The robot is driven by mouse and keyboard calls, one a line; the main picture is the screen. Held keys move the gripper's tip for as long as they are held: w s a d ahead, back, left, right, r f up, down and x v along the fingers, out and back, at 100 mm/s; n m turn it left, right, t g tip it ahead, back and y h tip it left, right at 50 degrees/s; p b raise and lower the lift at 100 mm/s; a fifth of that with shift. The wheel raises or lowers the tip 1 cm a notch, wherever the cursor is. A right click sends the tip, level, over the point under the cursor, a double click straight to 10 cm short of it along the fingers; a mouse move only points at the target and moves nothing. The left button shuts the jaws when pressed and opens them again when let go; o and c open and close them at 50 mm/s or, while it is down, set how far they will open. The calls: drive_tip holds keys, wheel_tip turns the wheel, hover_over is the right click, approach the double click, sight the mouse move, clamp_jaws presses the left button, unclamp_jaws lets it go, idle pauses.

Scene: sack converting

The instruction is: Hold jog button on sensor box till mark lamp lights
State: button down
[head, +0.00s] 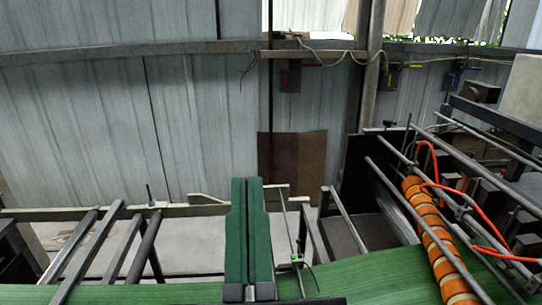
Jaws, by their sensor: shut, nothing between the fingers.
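A small box with a green light, which looks like the sensor box (297,260), sits on a thin upright rod just right of centre, near the bottom of the head view. It stands at the edge of the green web (370,277). Its jog button and mark lamp are too small to tell apart; I cannot tell what the green light is.
An orange-and-tan banded roller (432,235), metal bars and red hoses are at right. Dark bars (125,245) stand at left. A corrugated wall (100,130) closes the back.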

wheel_tip(320, 180, up, 3)
drive_tip(key=shift+f, duration=0.2)
idle(2.2)
